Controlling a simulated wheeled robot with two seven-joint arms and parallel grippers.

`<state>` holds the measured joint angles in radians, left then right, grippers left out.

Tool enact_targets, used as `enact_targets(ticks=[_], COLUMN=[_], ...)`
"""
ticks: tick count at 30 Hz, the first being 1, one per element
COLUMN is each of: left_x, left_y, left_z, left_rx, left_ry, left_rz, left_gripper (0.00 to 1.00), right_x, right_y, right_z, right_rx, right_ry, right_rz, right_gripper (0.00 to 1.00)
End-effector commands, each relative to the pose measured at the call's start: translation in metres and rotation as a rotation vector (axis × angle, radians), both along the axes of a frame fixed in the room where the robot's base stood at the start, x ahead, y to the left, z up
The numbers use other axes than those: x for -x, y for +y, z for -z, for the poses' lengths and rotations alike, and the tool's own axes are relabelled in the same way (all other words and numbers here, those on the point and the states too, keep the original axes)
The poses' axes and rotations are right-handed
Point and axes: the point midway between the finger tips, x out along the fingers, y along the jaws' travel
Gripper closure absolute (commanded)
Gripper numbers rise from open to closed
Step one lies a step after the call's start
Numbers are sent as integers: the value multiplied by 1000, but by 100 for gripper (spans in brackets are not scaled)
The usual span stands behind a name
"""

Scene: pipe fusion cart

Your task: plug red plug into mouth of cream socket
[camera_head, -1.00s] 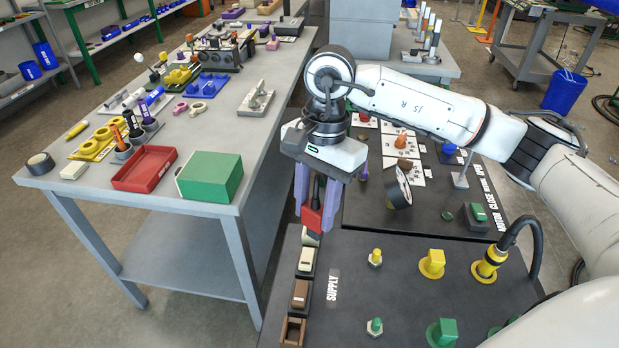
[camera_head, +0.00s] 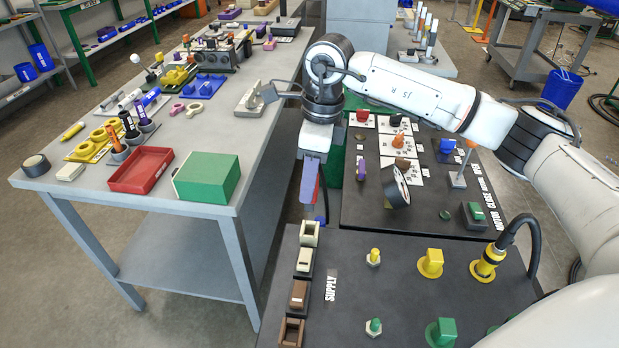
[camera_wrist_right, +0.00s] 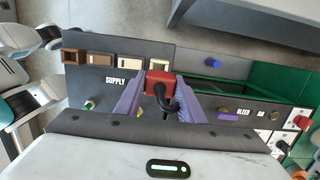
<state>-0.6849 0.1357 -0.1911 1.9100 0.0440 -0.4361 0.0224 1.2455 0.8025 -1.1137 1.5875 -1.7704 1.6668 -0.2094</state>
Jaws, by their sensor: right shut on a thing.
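The red plug (camera_wrist_right: 158,84) with its black cable is held between the purple fingers of my right gripper (camera_wrist_right: 157,97) in the right wrist view. In the head view my right gripper (camera_head: 308,196) is side-on above the far left edge of the supply panel, and only a thin red sliver of the plug shows. The open-mouthed cream socket (camera_head: 310,233) is at the far end of the left row, in front of and below the fingers. In the wrist view it shows just beyond the plug (camera_wrist_right: 160,63). Plug and socket look apart. My left gripper is out of view.
A second cream unit (camera_head: 305,259) and two brown units (camera_head: 299,293) continue the row. Yellow and green fittings (camera_head: 431,263) stand on the panel. A round gauge (camera_head: 396,186) stands right of the gripper. The grey table (camera_head: 215,207) with a green box (camera_head: 207,178) is left.

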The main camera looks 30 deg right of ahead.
Motion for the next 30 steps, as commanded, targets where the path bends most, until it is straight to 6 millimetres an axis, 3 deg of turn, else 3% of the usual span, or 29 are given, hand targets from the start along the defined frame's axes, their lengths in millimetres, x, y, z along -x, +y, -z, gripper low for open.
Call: enact_targets(ticks=[8, 21, 30], left_x=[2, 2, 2], left_y=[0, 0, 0], left_z=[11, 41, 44], left_rx=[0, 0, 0], left_ry=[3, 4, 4], left_rz=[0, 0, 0], left_gripper=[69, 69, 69], right_x=[0, 0, 0], right_y=[0, 0, 0], right_z=[11, 51, 56], right_rx=[-1, -1, -1], right_ry=[-1, -1, -2], right_rz=[-2, -2, -2], right_gripper=[100, 100, 100])
